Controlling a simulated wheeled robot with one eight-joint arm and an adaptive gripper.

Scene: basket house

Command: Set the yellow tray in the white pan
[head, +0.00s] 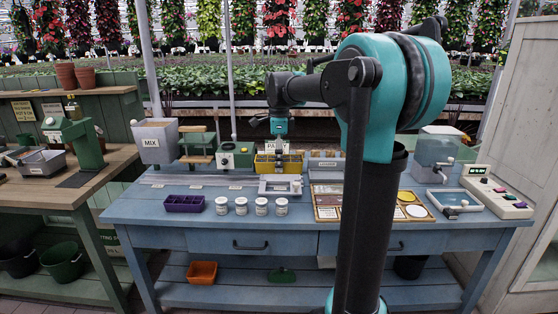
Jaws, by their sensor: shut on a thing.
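The yellow tray (266,167) is a box with a divided top, toward the back middle of the blue bench. My gripper (279,148) reaches down over it and is shut on it. Whether the tray touches the bench is too small to tell.
A purple tray (184,203) and several white jars (241,206) line the front left. A board with coloured patches (327,205) and a button panel (497,193) lie to the right. My arm hides part of the bench.

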